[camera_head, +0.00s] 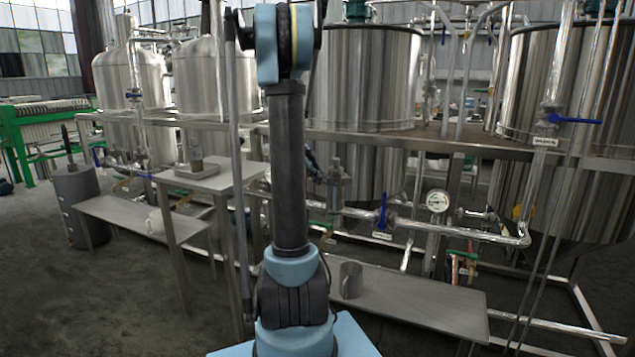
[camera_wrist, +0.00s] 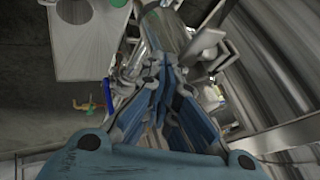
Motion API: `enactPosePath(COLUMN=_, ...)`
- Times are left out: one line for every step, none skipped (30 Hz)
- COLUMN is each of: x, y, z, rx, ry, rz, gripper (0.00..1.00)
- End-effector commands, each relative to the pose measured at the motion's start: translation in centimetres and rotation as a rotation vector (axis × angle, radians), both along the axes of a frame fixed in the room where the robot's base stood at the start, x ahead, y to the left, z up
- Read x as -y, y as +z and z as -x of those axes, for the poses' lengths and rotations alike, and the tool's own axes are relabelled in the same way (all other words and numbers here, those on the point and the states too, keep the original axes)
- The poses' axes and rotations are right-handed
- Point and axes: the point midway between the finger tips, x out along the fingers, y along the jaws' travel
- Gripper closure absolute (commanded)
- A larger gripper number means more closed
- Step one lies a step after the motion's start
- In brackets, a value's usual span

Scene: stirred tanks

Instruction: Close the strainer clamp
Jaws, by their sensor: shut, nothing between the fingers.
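The strainer (camera_head: 335,190) is a small upright steel body on the pipework in front of the middle tank, just right of my arm in the head view. In the wrist view a steel cylinder (camera_wrist: 165,28), likely the strainer, lies just beyond my fingertips. A pale metal piece (camera_wrist: 207,42) beside it may be its clamp; whether it is open I cannot tell. My gripper (camera_wrist: 163,68) has its blue-grey fingers together with nothing held, close to the cylinder. Contact cannot be made out. In the head view my arm hides most of the gripper.
A blue-handled valve (camera_head: 383,212) and a round gauge (camera_head: 438,201) sit on the pipe to the right. A metal mug (camera_head: 351,279) stands on the low bench (camera_head: 430,308). A small high table (camera_head: 225,177) stands left of my arm. Large tanks (camera_head: 365,80) stand close behind.

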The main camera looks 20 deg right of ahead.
Motion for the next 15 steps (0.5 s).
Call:
enactPosePath(x=0.2, y=0.0, z=-0.3, rx=0.000, ry=0.000, rz=0.000, gripper=1.00)
enactPosePath(x=0.3, y=0.0, z=-0.5, rx=0.000, ry=0.000, rz=0.000, gripper=1.00)
enactPosePath(x=0.4, y=0.0, z=-0.8, rx=0.000, ry=0.000, rz=0.000, gripper=1.00)
enactPosePath(x=0.6, y=0.0, z=-1.1, rx=0.000, ry=0.000, rz=0.000, gripper=1.00)
enactPosePath(x=0.7, y=0.0, z=-1.3, rx=0.000, ry=0.000, rz=0.000, gripper=1.00)
enactPosePath(x=0.8, y=0.0, z=-1.5, rx=0.001, ry=0.000, rz=0.001, gripper=1.00)
enactPosePath(x=0.8, y=0.0, z=-1.5, rx=0.001, ry=0.000, rz=0.001, gripper=1.00)
enactPosePath(x=0.9, y=0.0, z=-1.6, rx=0.001, ry=0.001, rz=0.001, gripper=1.00)
enactPosePath(x=0.9, y=0.0, z=-1.6, rx=0.001, ry=0.001, rz=0.001, gripper=1.00)
enactPosePath(x=0.9, y=0.0, z=-1.6, rx=0.002, ry=0.001, rz=0.002, gripper=1.00)
enactPosePath(x=0.9, y=0.0, z=-1.6, rx=0.002, ry=0.001, rz=0.002, gripper=1.00)
enactPosePath(x=0.9, y=0.0, z=-1.6, rx=0.002, ry=0.001, rz=0.002, gripper=1.00)
enactPosePath(x=0.9, y=0.0, z=-1.7, rx=0.003, ry=0.002, rz=0.003, gripper=1.00)
enactPosePath(x=0.9, y=0.0, z=-1.7, rx=0.003, ry=0.002, rz=0.003, gripper=1.00)
enactPosePath(x=0.9, y=0.0, z=-1.7, rx=0.003, ry=0.002, rz=0.003, gripper=1.00)
